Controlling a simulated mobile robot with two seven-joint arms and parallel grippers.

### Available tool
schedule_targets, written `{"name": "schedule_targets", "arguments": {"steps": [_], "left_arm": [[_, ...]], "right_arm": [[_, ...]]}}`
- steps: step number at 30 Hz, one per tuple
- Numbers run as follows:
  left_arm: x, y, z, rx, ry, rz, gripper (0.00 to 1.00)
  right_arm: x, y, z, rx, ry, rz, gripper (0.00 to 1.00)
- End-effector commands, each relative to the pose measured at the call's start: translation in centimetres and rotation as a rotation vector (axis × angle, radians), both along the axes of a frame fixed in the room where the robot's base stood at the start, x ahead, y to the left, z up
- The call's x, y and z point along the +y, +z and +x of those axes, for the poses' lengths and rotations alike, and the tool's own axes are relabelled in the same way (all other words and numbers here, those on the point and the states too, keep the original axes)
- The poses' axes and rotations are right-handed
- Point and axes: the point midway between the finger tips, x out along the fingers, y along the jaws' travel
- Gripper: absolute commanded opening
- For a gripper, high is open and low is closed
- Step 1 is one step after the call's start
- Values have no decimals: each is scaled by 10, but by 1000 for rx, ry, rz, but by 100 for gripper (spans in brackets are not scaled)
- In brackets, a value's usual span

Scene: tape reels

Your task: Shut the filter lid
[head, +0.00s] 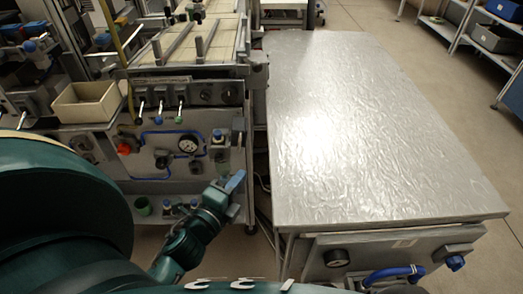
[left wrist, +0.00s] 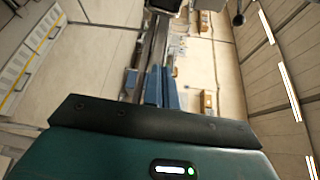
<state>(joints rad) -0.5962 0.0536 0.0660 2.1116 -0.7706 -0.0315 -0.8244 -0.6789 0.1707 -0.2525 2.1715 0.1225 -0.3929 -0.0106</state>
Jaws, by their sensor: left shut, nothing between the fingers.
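My left gripper (head: 236,182) is shut and empty, low in front of the machine panel, left of the silver table. Its blue fingers are together in the left wrist view (left wrist: 160,88). A small filter unit with a blue top (head: 218,136) sits at the right end of the panel, just above and left of the fingertips. I cannot tell whether the fingers touch it. No part is clearly recognisable as the filter lid, nor can I tell whether one stands open. My right gripper is in neither view.
The large silver table (head: 375,120) fills the right. Its front has a gauge (head: 336,258) and a blue hose (head: 393,274). The panel carries a gauge (head: 187,144) and a red knob (head: 124,149). A beige bin (head: 86,102) stands left. Floor shows in a narrow gap beside the table.

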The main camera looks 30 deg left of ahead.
Motion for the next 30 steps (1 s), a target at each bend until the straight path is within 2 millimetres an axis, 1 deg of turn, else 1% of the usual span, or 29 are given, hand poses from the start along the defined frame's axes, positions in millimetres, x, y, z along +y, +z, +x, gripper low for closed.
{"name": "schedule_targets", "arguments": {"steps": [4, 8, 11, 18, 20, 21, 25, 30], "left_arm": [[1, 0, 2, -4, -1, 24, 0], [2, 1, 17, -7, -3, 24, 0], [3, 0, 36, -8, -3, 23, 0], [6, -5, 88, -6, -1, 22, 0], [7, -5, 100, -5, 0, 21, 0], [11, -6, 100, -1, 1, 24, 0], [30, -3, 89, 0, 0, 23, 0], [41, -1, 85, -2, -1, 22, 0]], "right_arm": [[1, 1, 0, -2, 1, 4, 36], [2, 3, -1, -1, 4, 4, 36], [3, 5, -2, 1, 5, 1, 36], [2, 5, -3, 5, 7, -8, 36], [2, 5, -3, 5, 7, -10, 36], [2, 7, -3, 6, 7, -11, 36], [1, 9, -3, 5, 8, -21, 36], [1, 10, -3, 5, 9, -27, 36]]}}
